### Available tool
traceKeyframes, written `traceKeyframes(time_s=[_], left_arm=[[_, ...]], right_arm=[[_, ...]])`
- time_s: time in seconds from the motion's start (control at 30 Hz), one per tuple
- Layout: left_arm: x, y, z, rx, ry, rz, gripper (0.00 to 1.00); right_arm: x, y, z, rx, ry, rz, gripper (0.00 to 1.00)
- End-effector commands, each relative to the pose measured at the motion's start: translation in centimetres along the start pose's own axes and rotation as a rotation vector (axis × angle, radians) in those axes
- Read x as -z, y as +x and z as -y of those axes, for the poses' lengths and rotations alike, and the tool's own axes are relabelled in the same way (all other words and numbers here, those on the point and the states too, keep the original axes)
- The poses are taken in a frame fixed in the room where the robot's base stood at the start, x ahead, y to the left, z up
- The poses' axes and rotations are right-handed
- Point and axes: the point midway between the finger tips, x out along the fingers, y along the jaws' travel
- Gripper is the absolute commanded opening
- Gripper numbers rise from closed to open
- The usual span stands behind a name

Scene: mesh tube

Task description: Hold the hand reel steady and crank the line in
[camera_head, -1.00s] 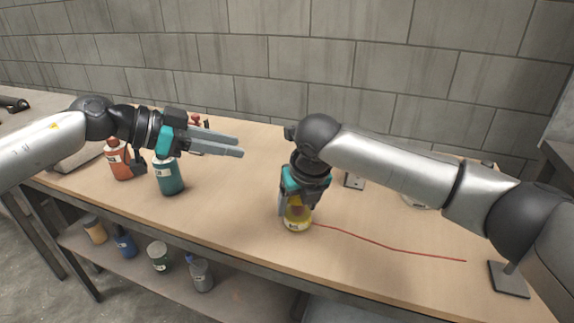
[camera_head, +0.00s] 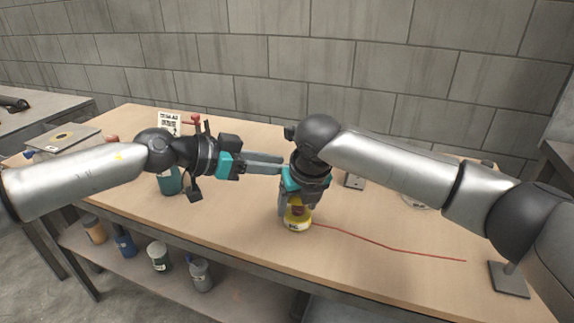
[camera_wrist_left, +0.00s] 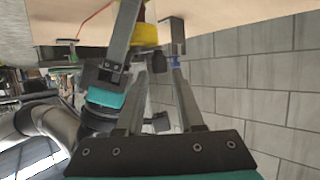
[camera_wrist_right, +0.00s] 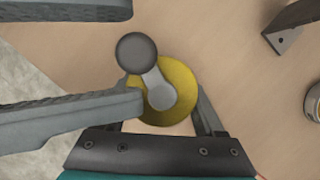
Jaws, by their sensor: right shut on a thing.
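The hand reel (camera_head: 298,221) is a yellow drum standing on the bench, with a red line (camera_head: 390,247) running off to the right. My right gripper (camera_head: 295,207) points down and is shut on the reel, from above. In the right wrist view the reel (camera_wrist_right: 182,88) has a grey crank arm (camera_wrist_right: 160,92) with a dark round knob (camera_wrist_right: 137,52). My left gripper (camera_head: 281,163) is open and level, beside my right wrist. In the right wrist view its two fingers come in from the left, widely apart, on either side of the knob without visible contact.
A teal bottle (camera_head: 168,182) stands left on the bench, partly behind my left arm. A grey metal stand (camera_head: 508,279) is near the right front edge. Several cans, including a blue one (camera_head: 124,243), sit on the lower shelf.

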Motion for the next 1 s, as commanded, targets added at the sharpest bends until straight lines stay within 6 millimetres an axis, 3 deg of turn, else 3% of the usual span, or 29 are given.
traceKeyframes(time_s=[0.23, 0.6, 0.93, 1.0], left_arm=[[0.0, 2.5, 0.0, 0.0, -0.002, 0.0, 0.37], [-0.1, 3.0, 0.0, 0.0, -0.001, 0.001, 0.37], [0.0, 3.0, 0.0, 0.0, -0.001, 0.0, 0.01], [0.0, 2.9, 0.0, 0.0, -0.001, 0.0, 0.0]], right_arm=[[-0.1, 0.0, 0.0, 0.0, 0.0, 0.001, 0.07], [-0.1, -0.1, 0.0, 0.0, 0.0, 0.001, 0.07], [-0.1, 0.0, 0.0, 0.0, 0.0, 0.001, 0.07], [-0.1, 0.0, 0.0, 0.0, 0.0, 0.001, 0.07]])
